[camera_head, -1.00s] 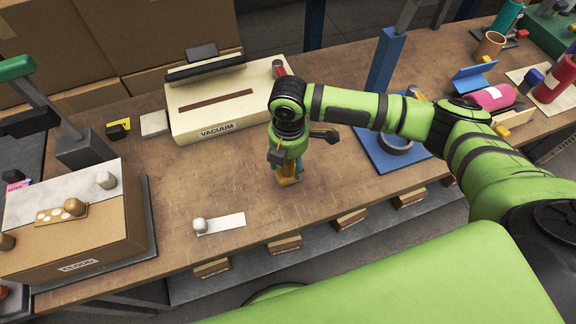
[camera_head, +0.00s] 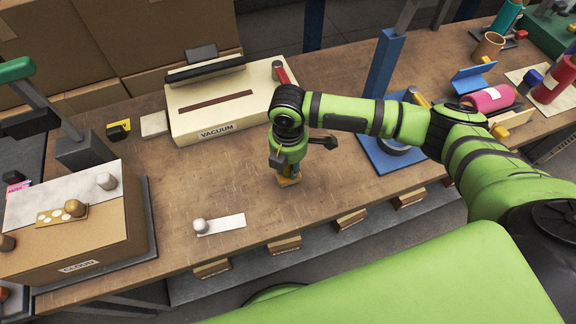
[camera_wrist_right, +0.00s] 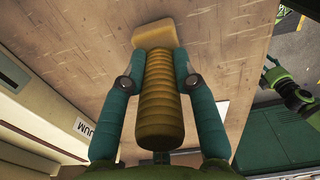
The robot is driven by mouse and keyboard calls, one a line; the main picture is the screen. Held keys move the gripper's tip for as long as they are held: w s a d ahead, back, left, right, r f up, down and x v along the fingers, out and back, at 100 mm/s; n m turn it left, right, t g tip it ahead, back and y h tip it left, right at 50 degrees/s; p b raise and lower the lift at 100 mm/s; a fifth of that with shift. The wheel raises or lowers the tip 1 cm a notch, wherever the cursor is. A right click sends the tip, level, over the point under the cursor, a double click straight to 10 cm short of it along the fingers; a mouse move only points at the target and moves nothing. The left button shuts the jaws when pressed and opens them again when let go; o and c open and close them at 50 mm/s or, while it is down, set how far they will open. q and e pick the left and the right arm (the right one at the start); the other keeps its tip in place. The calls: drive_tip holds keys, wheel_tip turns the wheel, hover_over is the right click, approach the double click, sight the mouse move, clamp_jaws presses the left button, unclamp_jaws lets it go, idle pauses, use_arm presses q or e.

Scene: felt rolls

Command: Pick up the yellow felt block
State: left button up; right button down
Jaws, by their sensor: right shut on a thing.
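The yellow felt block (camera_wrist_right: 154,34) shows in the right wrist view as a flat yellow pad with a ribbed, darker yellow grip (camera_wrist_right: 160,100). My right gripper (camera_wrist_right: 156,72) is shut on this grip, one teal finger on each side. In the head view the right gripper (camera_head: 287,172) points down over the middle of the bench, with a bit of the yellow block (camera_head: 289,182) below it. I cannot tell whether the pad touches the bench. My left gripper is out of the head view; a small green and black gripper (camera_wrist_right: 272,76) at the right of the wrist view looks like it.
The cream VACUUM box (camera_head: 225,115) stands behind and left of the right gripper. A white strip with a round knob (camera_head: 222,225) lies in front left. A blue stand (camera_head: 378,150) is to the right, the CLOUD box (camera_head: 100,250) far left. Bare bench (camera_head: 200,180) lies between.

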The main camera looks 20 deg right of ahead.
wheel_tip(320, 180, up, 3)
drive_tip(key=shift+w+r+b, duration=0.1)
drive_tip(key=shift+r+b, duration=0.1)
drive_tip(key=shift+b, duration=0.35)
drive_tip(key=s+d+r+b, duration=0.1)
drive_tip(key=s+d+r, duration=0.6)
drive_tip(key=s, duration=0.2)
drive_tip(key=shift+s+d+r+b, duration=0.15)
drive_tip(key=shift+r+b, duration=0.05)
drive_tip(key=shift+b, duration=0.15)
drive_tip(key=c, duration=1.9)
unclamp_jaws()
drive_tip(key=shift+c, duration=0.2)
clamp_jaws()
